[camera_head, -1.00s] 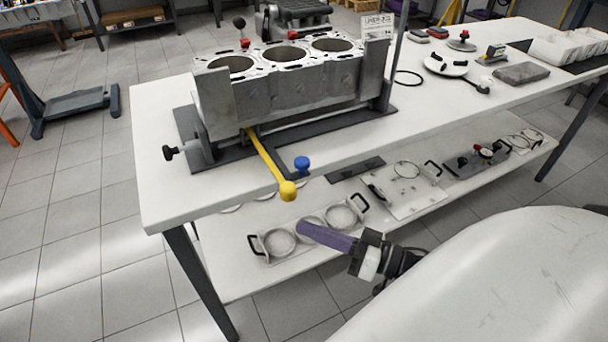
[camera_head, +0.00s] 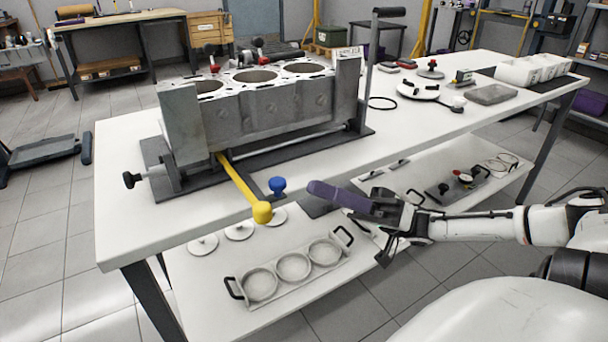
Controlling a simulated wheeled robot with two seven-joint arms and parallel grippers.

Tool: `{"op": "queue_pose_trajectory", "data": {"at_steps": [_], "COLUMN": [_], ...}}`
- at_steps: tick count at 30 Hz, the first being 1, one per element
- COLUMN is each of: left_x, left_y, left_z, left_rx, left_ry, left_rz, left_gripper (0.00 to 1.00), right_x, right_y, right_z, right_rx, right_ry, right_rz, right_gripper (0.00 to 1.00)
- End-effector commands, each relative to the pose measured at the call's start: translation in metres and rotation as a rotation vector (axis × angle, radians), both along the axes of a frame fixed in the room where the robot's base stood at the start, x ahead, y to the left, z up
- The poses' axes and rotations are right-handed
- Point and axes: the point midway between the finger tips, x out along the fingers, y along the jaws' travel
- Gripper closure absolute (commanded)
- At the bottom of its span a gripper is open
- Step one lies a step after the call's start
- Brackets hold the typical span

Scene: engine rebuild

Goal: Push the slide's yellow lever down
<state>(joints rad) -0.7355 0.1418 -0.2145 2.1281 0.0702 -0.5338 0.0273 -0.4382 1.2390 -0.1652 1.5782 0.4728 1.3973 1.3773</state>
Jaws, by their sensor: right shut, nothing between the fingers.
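The yellow lever (camera_head: 240,184) slopes out from under the engine block over the table's front edge. Its round yellow knob (camera_head: 262,212) hangs just past that edge. The slide (camera_head: 270,152) is a dark frame under the grey engine block (camera_head: 265,110) with three bores. My right gripper (camera_head: 314,189) comes in from the right with purple fingers shut and empty. Its fingertips are right of the yellow knob and near the blue knob (camera_head: 277,186), apart from the yellow one. My left gripper is out of view.
A tray with three rings (camera_head: 290,268) and several round discs (camera_head: 202,244) lie on the lower shelf. A black knob (camera_head: 130,180) sticks out left of the slide. White bins (camera_head: 530,70) stand at the table's far right.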

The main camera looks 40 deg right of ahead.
Motion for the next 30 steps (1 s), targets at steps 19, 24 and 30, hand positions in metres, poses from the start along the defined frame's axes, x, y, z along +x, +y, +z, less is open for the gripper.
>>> {"op": "queue_pose_trajectory", "data": {"at_steps": [19, 24, 30], "left_x": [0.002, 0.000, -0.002], "left_y": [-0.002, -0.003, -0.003], "left_z": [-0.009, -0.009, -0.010], "left_rx": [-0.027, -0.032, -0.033], "left_ry": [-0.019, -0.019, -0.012], "left_rz": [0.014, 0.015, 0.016], "left_gripper": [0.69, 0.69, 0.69], "right_x": [0.033, 0.029, 0.028], "right_y": [0.075, 0.080, 0.080], "right_z": [0.022, 0.015, 0.014], "right_rx": [0.001, 0.001, -0.001], "right_ry": [0.003, 0.001, 0.000], "right_rz": [0.001, 0.001, 0.001], "right_gripper": [1.00, 1.00, 1.00]}}
